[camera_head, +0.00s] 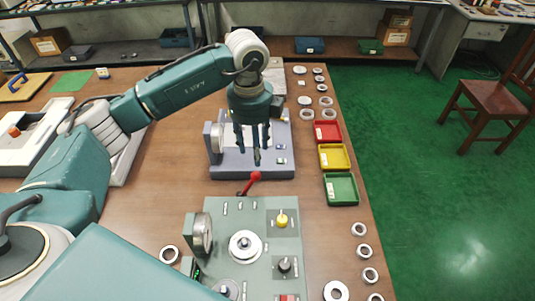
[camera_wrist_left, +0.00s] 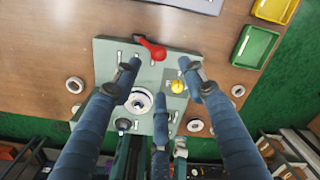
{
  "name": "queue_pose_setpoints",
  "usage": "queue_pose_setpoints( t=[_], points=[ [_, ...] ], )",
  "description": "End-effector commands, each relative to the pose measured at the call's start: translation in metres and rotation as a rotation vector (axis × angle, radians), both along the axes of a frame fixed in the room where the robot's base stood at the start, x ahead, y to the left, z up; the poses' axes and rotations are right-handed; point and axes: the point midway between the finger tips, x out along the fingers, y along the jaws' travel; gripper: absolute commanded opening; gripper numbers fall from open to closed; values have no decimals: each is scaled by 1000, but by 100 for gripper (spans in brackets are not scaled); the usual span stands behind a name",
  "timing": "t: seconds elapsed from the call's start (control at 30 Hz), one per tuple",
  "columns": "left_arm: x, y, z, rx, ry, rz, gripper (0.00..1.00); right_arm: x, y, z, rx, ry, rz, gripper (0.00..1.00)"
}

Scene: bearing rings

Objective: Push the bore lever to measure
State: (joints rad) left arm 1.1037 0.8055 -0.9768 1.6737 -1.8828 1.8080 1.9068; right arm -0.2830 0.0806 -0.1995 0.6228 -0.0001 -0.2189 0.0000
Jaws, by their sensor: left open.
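The bore lever (camera_head: 255,177) is red with a round knob and sticks out at the far edge of a grey-green measuring station. It also shows in the left wrist view (camera_wrist_left: 152,48). The station (camera_head: 222,214) carries a dial gauge (camera_head: 203,233), a round ring seat (camera_head: 245,245), a yellow knob (camera_head: 282,219) and a black knob (camera_head: 285,264). My left gripper (camera_head: 255,153) is open and empty, fingers pointing down. In the head view its tips appear just beyond the lever knob and look apart from it; their exact height is unclear. My right gripper is not in view.
A grey fixture (camera_head: 272,172) stands behind the lever, under the gripper. Red (camera_head: 341,131), yellow (camera_head: 348,157) and green (camera_head: 341,203) trays line the table's right side. Metal rings lie near that edge and beside the station. A chair (camera_head: 492,97) stands on the green floor.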

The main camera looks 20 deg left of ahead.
Motion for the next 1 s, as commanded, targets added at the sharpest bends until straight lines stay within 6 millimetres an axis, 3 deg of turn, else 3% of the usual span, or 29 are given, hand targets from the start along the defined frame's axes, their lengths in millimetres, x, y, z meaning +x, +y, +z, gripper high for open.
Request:
queue_pose_setpoints(
  t=[0.1, 0.27, 0.63, 1.0],
  points=[
    [-1, 0, -6, 0, 4, 1, 42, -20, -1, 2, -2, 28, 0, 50],
    [-1, 0, -29, 0, 6, 0, 42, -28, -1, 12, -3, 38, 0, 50],
    [1, -2, -93, -2, 4, 0, 42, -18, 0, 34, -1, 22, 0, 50],
    [2, -1, -109, -1, 0, 0, 42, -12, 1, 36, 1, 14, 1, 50]
  ],
)
